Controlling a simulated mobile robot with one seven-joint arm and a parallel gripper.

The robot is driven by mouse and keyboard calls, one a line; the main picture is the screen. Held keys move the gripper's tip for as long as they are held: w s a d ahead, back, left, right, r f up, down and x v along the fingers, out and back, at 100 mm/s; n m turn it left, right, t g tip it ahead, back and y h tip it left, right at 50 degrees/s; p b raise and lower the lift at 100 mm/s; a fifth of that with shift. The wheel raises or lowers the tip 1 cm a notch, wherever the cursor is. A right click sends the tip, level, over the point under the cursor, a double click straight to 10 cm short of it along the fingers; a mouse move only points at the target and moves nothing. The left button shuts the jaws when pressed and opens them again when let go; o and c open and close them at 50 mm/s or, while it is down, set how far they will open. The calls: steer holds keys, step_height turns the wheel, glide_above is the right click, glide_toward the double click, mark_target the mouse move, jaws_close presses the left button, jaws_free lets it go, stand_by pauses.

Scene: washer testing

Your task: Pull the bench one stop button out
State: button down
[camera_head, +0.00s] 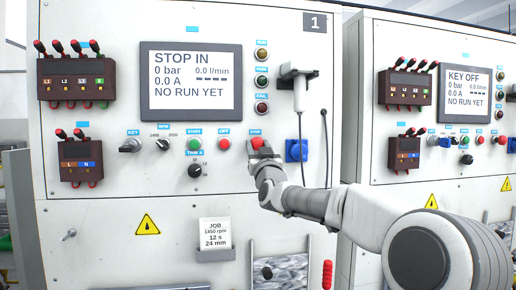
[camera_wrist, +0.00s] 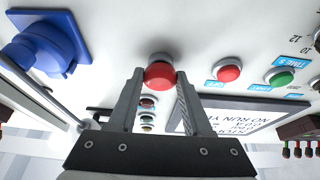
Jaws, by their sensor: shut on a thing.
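The bench one stop button (camera_head: 256,143) is a red cap under a blue STOP label on the panel marked 1. In the wrist view the red stop button (camera_wrist: 160,74) sits between my two fingertips on a grey collar. My gripper (camera_head: 259,152) reaches the panel from the lower right, and it also shows in the wrist view (camera_wrist: 160,82), shut on the button's sides. The bench one screen (camera_head: 190,80) reads STOP IN, 0 bar, 0.0 A, NO RUN YET. My fingers hide part of the button in the head view.
The red OFF button (camera_head: 224,143) and green START button (camera_head: 194,144) are left of the stop button. A blue socket (camera_head: 296,150) and a hanging cable (camera_head: 325,140) are to the right. A second bench (camera_head: 440,190) stands further right, its screen reading KEY OFF.

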steer(key=shift+s+f+b, duration=0.1)
steer(key=shift+f+b, duration=0.05)
steer(key=shift+b, duration=0.15)
steer(key=shift+s+b, duration=0.2)
steer(key=shift+b, duration=0.2)
steer(key=shift+s+d+b, duration=0.1)
steer(key=shift+s+b, duration=0.1)
steer(key=shift+b, duration=0.1)
steer(key=shift+w, duration=0.1)
steer(key=c, duration=0.8)
jaws_free()
steer(key=o, duration=0.5)
steer(key=shift+c, duration=0.2)
steer(key=shift+s, duration=0.25)
steer(key=b+v, duration=0.5)
steer(key=v, duration=1.2)
steer(key=shift+b, duration=0.3)
